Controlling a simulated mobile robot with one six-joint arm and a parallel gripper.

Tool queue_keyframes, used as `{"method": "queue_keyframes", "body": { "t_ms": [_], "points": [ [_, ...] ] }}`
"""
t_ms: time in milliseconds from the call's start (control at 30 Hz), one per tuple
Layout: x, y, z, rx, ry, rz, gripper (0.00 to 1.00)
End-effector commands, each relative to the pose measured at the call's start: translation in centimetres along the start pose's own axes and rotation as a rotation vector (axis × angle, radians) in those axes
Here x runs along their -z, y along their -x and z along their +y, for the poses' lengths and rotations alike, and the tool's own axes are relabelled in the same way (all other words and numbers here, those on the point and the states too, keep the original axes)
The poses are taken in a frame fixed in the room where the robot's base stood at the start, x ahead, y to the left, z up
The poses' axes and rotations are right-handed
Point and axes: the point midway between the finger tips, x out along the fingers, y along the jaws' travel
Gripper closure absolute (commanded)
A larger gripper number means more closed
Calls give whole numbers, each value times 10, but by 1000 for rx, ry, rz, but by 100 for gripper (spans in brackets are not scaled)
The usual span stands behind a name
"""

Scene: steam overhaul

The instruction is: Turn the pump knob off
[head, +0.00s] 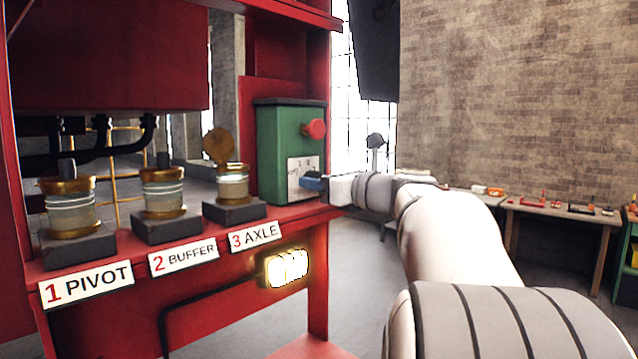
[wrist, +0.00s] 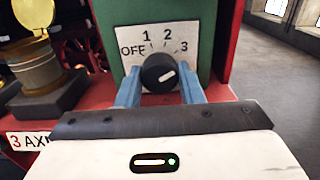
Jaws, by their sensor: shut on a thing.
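The pump knob (wrist: 154,74) is a round black knob with a white pointer mark, on a dial plate (wrist: 162,42) marked OFF, 1, 2 and 3. The pointer slants up and right, towards the 3 side and away from OFF at the left. My gripper (wrist: 160,82) has its blue fingers on both sides of the knob and is shut on it. In the head view my gripper (head: 313,183) is at the lower front of the green pump box (head: 272,150), and it hides the knob there.
A red button (head: 315,129) sticks out of the box above the dial. Left of the box are brass-and-glass cups, labelled PIVOT, BUFFER and AXLE; the AXLE cup (head: 233,183) has its lid raised. A lit lamp (head: 287,268) is below the red shelf. A workbench (head: 560,211) stands far right.

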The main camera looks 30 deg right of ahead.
Motion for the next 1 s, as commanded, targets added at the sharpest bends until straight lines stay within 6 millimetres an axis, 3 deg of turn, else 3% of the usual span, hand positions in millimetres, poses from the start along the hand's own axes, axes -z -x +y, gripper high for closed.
{"method": "queue_keyframes", "body": {
  "t_ms": [367,1000],
  "points": [
    [5,0,0,-1,158,-1,89],
    [5,0,-2,-1,753,0,89]
  ]
}}
